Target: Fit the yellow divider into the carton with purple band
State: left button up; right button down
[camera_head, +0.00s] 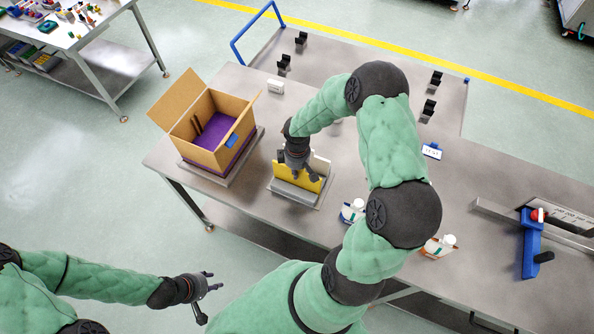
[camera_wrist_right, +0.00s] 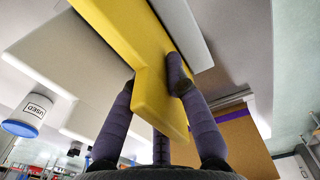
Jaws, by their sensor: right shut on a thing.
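The yellow divider (camera_head: 305,176) stands upright in a low grey holder (camera_head: 294,193) in the middle of the metal table. My right gripper (camera_head: 297,171) reaches down over it and is shut on its upper edge. In the right wrist view the yellow divider (camera_wrist_right: 148,70) lies between the fingers of my right gripper (camera_wrist_right: 160,88). The open carton with the purple band (camera_head: 211,128) stands to the left on a grey base, flaps spread, its inside partly purple with dark strips. My left gripper (camera_head: 208,285) hangs away from the table at lower left, fingers apart and empty.
A pale panel (camera_head: 320,166) stands beside the divider in the holder. White bottles (camera_head: 357,205) stand to the right of it, near the front edge.

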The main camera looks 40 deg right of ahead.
jog(key=shift+f, duration=0.25)
jog(key=shift+f, duration=0.15)
jog(key=c, duration=1.2)
grip_release()
jog(key=shift+c, duration=0.2)
